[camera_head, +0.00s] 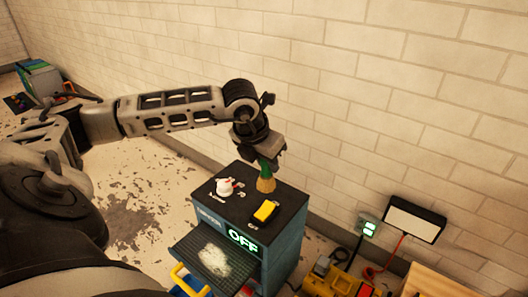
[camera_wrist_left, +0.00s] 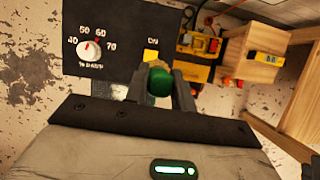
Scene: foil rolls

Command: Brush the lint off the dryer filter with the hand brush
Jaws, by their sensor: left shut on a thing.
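The hand brush (camera_head: 265,184) has a green handle and tan bristles. My left gripper (camera_head: 262,158) is shut on its green handle and holds it bristles down over the back of the dryer top (camera_head: 287,203). I cannot tell whether the bristles touch the top. In the left wrist view the brush's green end (camera_wrist_left: 160,82) sits between the fingers of the left gripper (camera_wrist_left: 163,90). The dryer filter (camera_head: 196,244) is a dark tray at the dryer's front, with a pale patch of lint (camera_head: 214,260) on it.
The dryer top carries a white dial (camera_head: 225,187) and a yellow switch (camera_head: 265,212); a green OFF sign (camera_head: 243,240) glows on the front. A brick wall (camera_head: 340,90) stands behind. Yellow tool boxes (camera_head: 330,280) and a wooden crate (camera_head: 430,282) are at the right.

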